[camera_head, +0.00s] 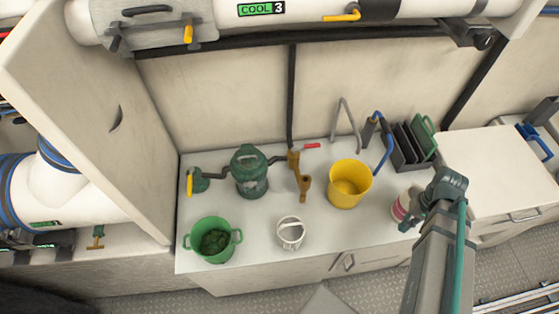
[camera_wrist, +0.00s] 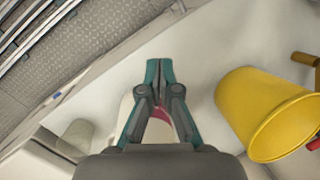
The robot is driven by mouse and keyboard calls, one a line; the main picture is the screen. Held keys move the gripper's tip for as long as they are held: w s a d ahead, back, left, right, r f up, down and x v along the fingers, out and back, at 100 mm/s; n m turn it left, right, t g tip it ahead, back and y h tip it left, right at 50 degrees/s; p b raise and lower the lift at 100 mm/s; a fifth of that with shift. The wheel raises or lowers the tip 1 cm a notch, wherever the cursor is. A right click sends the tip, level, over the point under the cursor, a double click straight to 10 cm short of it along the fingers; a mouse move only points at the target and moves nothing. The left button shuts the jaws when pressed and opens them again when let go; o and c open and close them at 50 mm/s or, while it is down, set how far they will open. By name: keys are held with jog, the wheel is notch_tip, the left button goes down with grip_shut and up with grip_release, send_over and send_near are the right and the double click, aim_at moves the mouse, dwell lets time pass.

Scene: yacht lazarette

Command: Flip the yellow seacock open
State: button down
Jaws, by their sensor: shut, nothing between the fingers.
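In the head view a yellow lever handle (camera_head: 189,184) sits on a green valve body (camera_head: 200,182) at the left end of the counter. The lever lies across the short pipe joining the valve to a green strainer (camera_head: 250,172). My gripper (camera_wrist: 158,76) is shut and empty in the wrist view, over the counter beside the yellow bucket. In the head view my arm is at the right, far from the yellow lever, with its gripper end beside a pink-and-white container (camera_head: 401,206). The lever is not in the wrist view.
A green tub (camera_head: 212,240) stands in front of the valve. A white panel (camera_head: 85,110) rises at left. Overhead pipework carries other yellow levers (camera_head: 343,15).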

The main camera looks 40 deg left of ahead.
jog(key=w+a+r+n+t+b, duration=0.1)
jog(key=w+a+r+n, duration=0.15)
jog(key=a+r, duration=0.65)
jog(key=w+a+r+n, duration=0.1)
jog(key=a+r+n, duration=0.4)
jog(key=a, duration=0.6)
jog(key=s+a+n+b, duration=0.2)
jog(key=s+a, duration=0.3)
jog(key=a, duration=0.4)
jog(key=s+a+n+y+b, duration=0.1)
jog(key=s+a+n+b, duration=0.2)
jog(key=s+a, duration=0.3)
jog(key=s+a+n+b, duration=0.2)
jog(key=s+a+n, duration=0.2)
jog(key=a, duration=1)
jog(key=shift+s+f+y+b, duration=0.1)
jog(key=shift+s+y+b, duration=0.25)
jog(key=shift+s, duration=0.8)
jog(key=s+a+n+b, duration=0.1)
jog(key=s+a+n, duration=0.1)
jog(key=s+a, duration=0.2)
jog(key=s+a+f+n+b, duration=0.1)
jog(key=s+a, duration=0.4)
jog(key=s, duration=0.6)
jog(key=s+a+f+n+g+b, duration=0.1)
jog(key=s+a+n+b, duration=0.2)
jog(key=s, duration=0.5)
jog(key=shift+s+a+n, duration=0.2)
jog(key=shift+a+n, duration=0.45)
jog(key=shift+a, duration=0.4)
